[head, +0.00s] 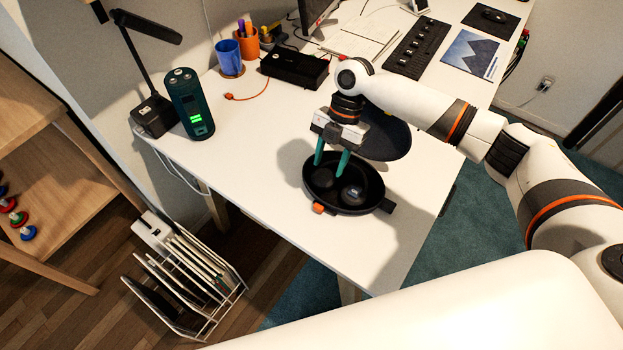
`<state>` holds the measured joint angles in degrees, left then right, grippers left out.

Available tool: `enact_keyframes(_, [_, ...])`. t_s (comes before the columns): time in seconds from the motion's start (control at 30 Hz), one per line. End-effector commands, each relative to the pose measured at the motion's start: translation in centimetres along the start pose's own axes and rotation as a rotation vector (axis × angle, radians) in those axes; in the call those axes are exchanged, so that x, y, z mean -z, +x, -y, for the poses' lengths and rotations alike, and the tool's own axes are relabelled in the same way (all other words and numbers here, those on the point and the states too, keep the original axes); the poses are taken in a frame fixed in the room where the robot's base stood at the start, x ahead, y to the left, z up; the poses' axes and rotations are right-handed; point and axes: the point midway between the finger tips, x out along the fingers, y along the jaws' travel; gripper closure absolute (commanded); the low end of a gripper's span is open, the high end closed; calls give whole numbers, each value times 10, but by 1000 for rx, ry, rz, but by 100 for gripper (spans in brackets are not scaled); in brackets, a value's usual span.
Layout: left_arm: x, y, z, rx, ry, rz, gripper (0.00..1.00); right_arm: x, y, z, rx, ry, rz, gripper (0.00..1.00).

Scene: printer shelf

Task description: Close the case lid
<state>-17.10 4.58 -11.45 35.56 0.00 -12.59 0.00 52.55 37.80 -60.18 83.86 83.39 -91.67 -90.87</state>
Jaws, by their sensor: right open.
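A black oval case (352,207) lies open on the white desk near its front edge, with an orange tab at its front left. Dark rounded items sit inside it. Its dark lid (392,142) stands raised at the back, partly hidden behind my right gripper and arm. My right gripper (331,164) comes from the right, points down and is open, with its two green fingers above or in the rear of the case; I cannot tell whether they touch it. Nothing shows between the fingers. My left gripper is not in view.
The white desk (262,160) is clear left of the case. A dark green device (190,104), a black lamp (150,112), a blue cup (229,56), a black box (295,68) and a keyboard (418,48) stand farther back. A wire rack (188,280) stands on the floor.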

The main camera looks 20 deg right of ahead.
Motion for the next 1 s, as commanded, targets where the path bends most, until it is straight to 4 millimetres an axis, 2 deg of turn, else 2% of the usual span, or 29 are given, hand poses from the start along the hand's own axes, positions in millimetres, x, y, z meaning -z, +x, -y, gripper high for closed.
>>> enact_keyframes(0.17, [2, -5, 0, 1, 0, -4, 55, -1, 19, 0, -4, -1, 4, 55])
enact_keyframes(0.4, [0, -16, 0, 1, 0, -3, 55, -2, 67, 0, -4, -1, 4, 55])
enact_keyframes(0.6, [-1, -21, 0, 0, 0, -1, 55, -2, 100, 0, -2, -2, 3, 55])
enact_keyframes(0.8, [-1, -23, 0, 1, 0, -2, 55, -1, 116, 0, -1, -1, 2, 55])
enact_keyframes(1.0, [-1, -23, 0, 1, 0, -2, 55, -1, 119, 0, 1, -1, 1, 55])
